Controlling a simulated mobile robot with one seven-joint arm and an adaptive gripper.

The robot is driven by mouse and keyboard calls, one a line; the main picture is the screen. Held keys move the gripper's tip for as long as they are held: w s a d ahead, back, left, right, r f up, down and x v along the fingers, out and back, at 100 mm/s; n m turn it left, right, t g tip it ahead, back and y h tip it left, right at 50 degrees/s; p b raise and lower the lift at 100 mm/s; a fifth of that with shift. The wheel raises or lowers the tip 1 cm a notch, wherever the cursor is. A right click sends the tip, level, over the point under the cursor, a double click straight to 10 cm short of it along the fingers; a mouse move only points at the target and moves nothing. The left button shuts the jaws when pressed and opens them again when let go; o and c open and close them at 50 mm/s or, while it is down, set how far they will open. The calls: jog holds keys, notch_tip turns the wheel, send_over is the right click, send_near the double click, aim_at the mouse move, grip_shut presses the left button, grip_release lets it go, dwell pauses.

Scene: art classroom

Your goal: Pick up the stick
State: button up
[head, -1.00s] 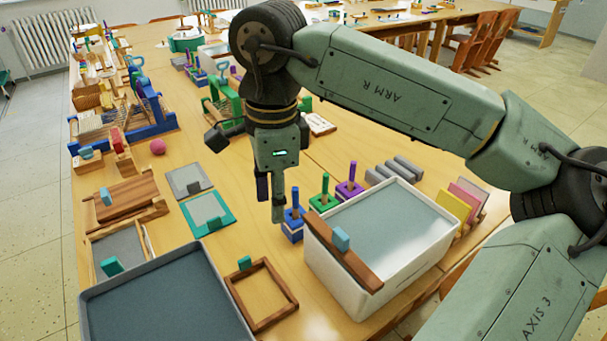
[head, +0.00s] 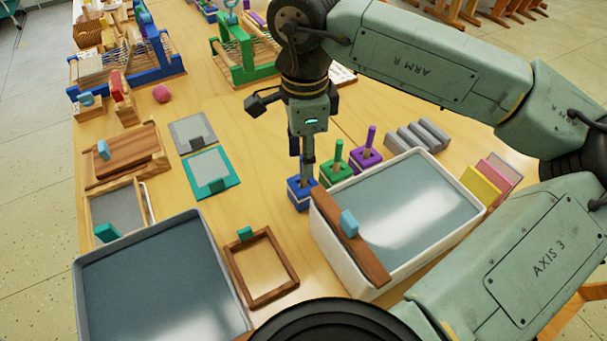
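Three small blocks with upright sticks stand in a row behind the white tub. The green stick (head: 338,151) and the purple stick (head: 371,136) show clearly in their blocks. My gripper (head: 303,165) points down directly over the blue block (head: 299,196). Its fingers cover the place of the blue stick, which I cannot make out now. Whether the fingers touch or close on that stick is hidden.
The white tub (head: 319,245) with a wooden bar (head: 369,261) across its left side stands close in front. A grey tray (head: 82,290), wooden frame (head: 290,263) and grey cylinders (head: 417,136) are around. Bare table lies left of the blue block.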

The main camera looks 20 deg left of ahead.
notch_tip(320, 180, down, 4)
jog(key=shift+s+f+p, duration=0.1)
jog(key=shift+p, duration=0.35)
jog(key=shift+c, duration=0.2)
grip_shut()
